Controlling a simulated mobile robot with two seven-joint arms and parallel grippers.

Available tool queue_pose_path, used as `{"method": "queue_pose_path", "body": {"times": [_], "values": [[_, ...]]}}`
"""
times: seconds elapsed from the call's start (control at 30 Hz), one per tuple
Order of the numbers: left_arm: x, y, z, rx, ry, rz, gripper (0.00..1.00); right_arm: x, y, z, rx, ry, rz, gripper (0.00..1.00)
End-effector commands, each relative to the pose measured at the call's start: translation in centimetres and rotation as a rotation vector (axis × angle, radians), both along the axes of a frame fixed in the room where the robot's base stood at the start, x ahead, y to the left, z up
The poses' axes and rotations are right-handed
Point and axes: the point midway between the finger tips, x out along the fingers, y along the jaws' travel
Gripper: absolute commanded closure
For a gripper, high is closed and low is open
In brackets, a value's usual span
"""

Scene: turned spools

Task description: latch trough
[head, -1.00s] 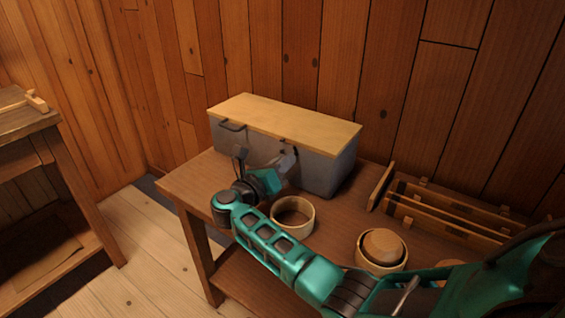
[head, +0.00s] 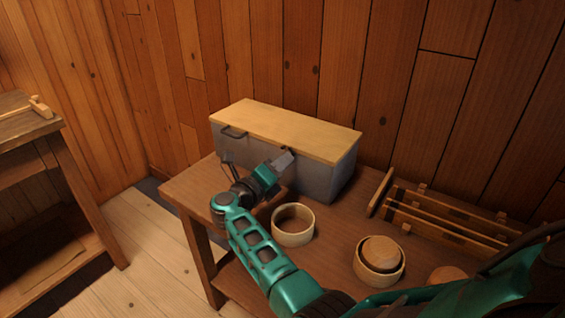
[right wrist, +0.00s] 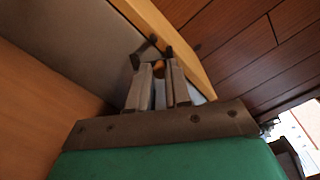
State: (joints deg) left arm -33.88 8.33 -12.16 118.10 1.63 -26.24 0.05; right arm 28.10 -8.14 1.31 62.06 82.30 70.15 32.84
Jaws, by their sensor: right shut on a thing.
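The trough (head: 325,178) is a grey box with a flat pale wooden lid (head: 285,127), which lies down over it. A small dark latch (head: 287,150) sits at the lid's front edge, near the middle. My right gripper (head: 286,160) is at the trough's front, just below the lid edge. In the right wrist view its fingers (right wrist: 160,83) are shut on a small brownish piece beside a dark bracket (right wrist: 146,52), which looks like the latch. The fingers hide much of it. My left gripper is out of view.
On the bench (head: 335,240) stand an empty round wooden ring (head: 293,239), a bowl (head: 379,275) with a round wooden piece in it, and a slatted wooden rack (head: 445,220) at the right. Another bench (head: 28,135) stands at the left. A plank wall is close behind the trough.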

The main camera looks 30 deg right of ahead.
Motion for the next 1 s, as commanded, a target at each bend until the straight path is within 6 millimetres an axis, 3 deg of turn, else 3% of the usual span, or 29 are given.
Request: {"method": "queue_pose_path", "body": {"times": [0.5, 1.0], "values": [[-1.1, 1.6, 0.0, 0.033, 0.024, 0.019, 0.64, 1.0, 0.4, 1.0, -0.163, 0.399, 0.000, 1.00], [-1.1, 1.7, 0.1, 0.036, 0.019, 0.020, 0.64, 1.4, 0.6, 1.1, -0.225, 0.546, 0.000, 1.00]]}}
